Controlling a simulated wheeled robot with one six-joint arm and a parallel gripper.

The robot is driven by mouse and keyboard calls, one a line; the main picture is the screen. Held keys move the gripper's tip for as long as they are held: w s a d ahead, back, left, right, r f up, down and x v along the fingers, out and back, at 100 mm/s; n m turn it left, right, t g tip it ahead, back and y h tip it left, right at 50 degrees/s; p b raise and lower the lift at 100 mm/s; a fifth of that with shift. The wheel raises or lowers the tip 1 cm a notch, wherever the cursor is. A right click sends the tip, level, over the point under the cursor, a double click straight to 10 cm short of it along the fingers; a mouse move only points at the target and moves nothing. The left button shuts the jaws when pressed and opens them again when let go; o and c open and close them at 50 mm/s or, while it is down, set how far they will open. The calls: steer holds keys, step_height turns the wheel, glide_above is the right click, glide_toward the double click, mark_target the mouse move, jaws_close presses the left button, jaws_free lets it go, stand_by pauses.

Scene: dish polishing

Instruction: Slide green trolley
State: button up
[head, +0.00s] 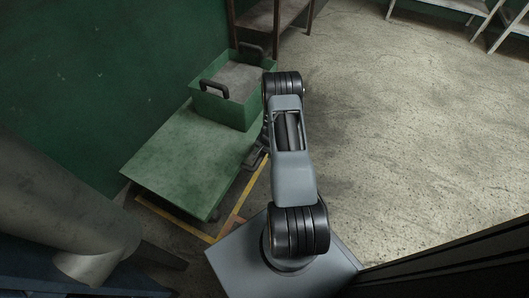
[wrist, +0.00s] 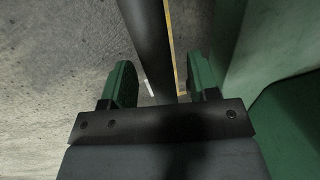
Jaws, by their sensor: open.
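The green trolley (head: 185,160) is a low, flat, worn green platform beside the green wall in the head view. A green bin (head: 222,108) with black handles and a grey top surface stands on its far end. My gripper (head: 256,152) is low at the trolley's right edge, partly hidden by my arm. In the wrist view my gripper (wrist: 160,85) is open, with two green-padded fingers. A dark bar (wrist: 150,45) runs between the fingers; I cannot tell what it belongs to or whether they touch it. Green surfaces fill the right side there.
Yellow floor tape (head: 233,215) runs along the trolley's near and right sides. A shelf rack (head: 275,18) stands beyond the bin. A large grey cylinder (head: 50,205) is at the lower left. The concrete floor (head: 410,130) to the right is clear.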

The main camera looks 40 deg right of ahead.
steer(key=shift+f, duration=0.1)
steer(key=shift+c, duration=0.2)
jaws_close()
stand_by(0.4)
